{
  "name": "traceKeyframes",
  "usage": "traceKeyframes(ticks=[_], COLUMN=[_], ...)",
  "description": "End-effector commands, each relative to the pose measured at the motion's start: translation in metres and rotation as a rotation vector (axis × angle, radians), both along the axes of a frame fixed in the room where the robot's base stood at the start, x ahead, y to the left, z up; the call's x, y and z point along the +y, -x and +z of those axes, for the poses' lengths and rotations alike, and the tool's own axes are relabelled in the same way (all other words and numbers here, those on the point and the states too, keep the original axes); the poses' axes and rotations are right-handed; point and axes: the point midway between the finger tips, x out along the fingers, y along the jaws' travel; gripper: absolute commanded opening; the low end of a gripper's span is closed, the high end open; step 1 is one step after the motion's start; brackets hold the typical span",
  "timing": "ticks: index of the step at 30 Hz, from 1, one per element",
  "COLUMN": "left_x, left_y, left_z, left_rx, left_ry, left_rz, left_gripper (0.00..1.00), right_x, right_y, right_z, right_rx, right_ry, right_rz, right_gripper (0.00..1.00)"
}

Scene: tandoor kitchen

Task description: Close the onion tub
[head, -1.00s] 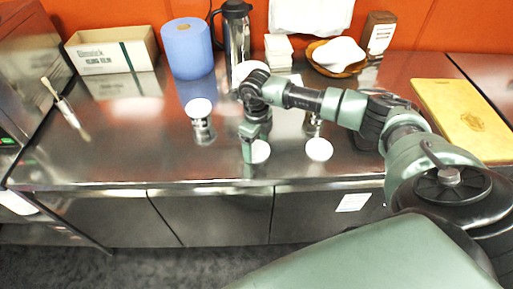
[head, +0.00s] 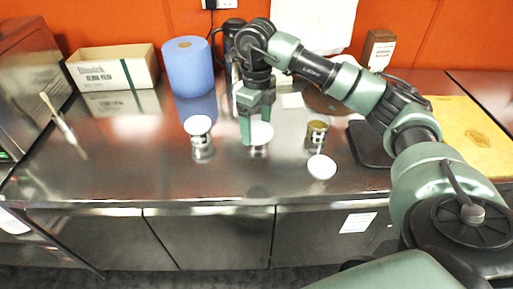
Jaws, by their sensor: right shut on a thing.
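My right gripper (head: 257,121) points down at the middle of the counter and is shut on a white round lid (head: 262,135). The lid is at the top of a small metal tub (head: 259,152); I cannot tell if it is fully seated. To the left, another metal tub (head: 203,147) has a white lid (head: 198,125) on it. To the right, an open metal tub (head: 317,132) shows brownish contents, and a loose white lid (head: 321,167) lies in front of it. I cannot tell which tub holds onion. My left gripper is not in view.
A cardboard box (head: 112,67), a blue paper roll (head: 188,67) and a dark flask (head: 230,35) stand at the back. A brush (head: 62,124) lies at the left. A wooden board (head: 470,130) lies at the right. The front left of the counter is clear.

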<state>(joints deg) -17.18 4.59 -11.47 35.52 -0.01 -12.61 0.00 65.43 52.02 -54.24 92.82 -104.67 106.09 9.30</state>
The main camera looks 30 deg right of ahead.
Motion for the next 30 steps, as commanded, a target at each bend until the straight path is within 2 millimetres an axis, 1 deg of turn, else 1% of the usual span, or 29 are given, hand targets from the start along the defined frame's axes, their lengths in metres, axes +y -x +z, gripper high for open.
traceKeyframes(ticks=[1, 4, 7, 10, 21, 22, 25, 28, 29, 30], left_x=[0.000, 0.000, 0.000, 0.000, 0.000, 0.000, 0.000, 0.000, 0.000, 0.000], left_y=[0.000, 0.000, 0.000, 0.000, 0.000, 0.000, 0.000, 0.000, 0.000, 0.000], left_z=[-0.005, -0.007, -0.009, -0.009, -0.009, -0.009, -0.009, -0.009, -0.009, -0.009], left_rx=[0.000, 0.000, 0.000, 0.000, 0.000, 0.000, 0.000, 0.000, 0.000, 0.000], left_ry=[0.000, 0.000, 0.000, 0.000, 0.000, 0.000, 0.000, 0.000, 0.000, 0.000], left_rz=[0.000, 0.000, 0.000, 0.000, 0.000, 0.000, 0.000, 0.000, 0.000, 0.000], left_gripper=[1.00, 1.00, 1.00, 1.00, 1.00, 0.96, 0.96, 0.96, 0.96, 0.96], right_x=[0.000, 0.001, 0.001, 0.000, 0.000, 0.000, 0.002, 0.009, 0.012, 0.017], right_y=[-0.001, -0.001, -0.001, 0.000, 0.000, 0.000, 0.001, 0.004, 0.006, 0.009], right_z=[0.010, 0.027, 0.039, 0.045, 0.047, 0.047, 0.046, 0.042, 0.041, 0.038], right_rx=[-0.004, -0.003, -0.002, 0.001, 0.001, 0.001, 0.001, 0.002, 0.002, 0.002], right_ry=[0.000, 0.000, -0.001, 0.000, 0.000, 0.000, 0.000, 0.001, 0.001, 0.001], right_rz=[0.000, 0.001, 0.000, 0.001, 0.001, 0.001, 0.026, 0.143, 0.200, 0.293], right_gripper=[0.43, 0.43, 0.43, 0.43, 0.43, 0.43, 0.43, 0.43, 0.43, 0.43])
